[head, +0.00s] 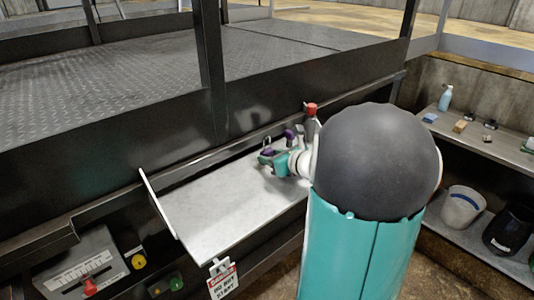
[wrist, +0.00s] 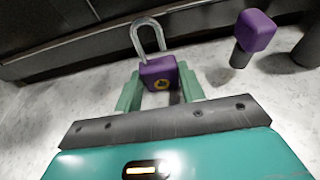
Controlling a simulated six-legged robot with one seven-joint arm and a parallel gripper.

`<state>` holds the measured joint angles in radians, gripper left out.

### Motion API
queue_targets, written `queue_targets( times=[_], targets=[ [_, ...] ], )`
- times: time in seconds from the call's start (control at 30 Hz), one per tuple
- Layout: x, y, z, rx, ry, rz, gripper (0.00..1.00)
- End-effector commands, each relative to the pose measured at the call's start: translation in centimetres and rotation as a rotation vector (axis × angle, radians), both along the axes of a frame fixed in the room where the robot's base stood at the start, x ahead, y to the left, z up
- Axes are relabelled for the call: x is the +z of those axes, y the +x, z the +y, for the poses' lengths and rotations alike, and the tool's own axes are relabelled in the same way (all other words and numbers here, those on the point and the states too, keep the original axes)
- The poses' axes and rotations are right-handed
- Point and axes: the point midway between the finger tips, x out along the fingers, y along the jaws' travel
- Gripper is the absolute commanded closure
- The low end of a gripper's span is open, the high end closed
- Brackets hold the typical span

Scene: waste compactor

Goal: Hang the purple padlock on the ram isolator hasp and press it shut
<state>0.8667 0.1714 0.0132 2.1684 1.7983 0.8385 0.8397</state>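The purple padlock (wrist: 160,74) shows in the wrist view with a yellow round mark on its face. Its grey metal shackle (wrist: 148,34) points up and away from me. In the head view the padlock (head: 268,153) is small, above the pale shelf. My gripper (wrist: 160,82) has its teal fingers close against both sides of the padlock body, and it appears shut on it. It also shows in the head view (head: 269,158), left of my arm. I cannot tell whether the shackle is latched, or whether the padlock touches the shelf. I cannot identify the hasp.
A purple-capped post (wrist: 257,30) stands right of the padlock, and a red-topped post (head: 311,109) farther right. The pale shelf (head: 215,205) is clear at left. A lever panel (head: 83,272) and a danger sign (head: 222,281) are below. A side bench (head: 480,138) carries small items.

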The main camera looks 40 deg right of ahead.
Motion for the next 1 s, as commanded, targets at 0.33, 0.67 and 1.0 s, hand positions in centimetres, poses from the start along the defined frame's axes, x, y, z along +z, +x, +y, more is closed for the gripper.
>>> queue_targets(
  times=[0.33,0.67,1.0],
  targets=[
    [0.7,0.0,0.0,0.000,-0.001,-0.001,0.78],
    [2.2,0.0,0.0,0.000,-0.001,-0.002,0.78],
    [3.8,0.0,0.0,0.001,-0.002,-0.002,0.78]
  ],
)
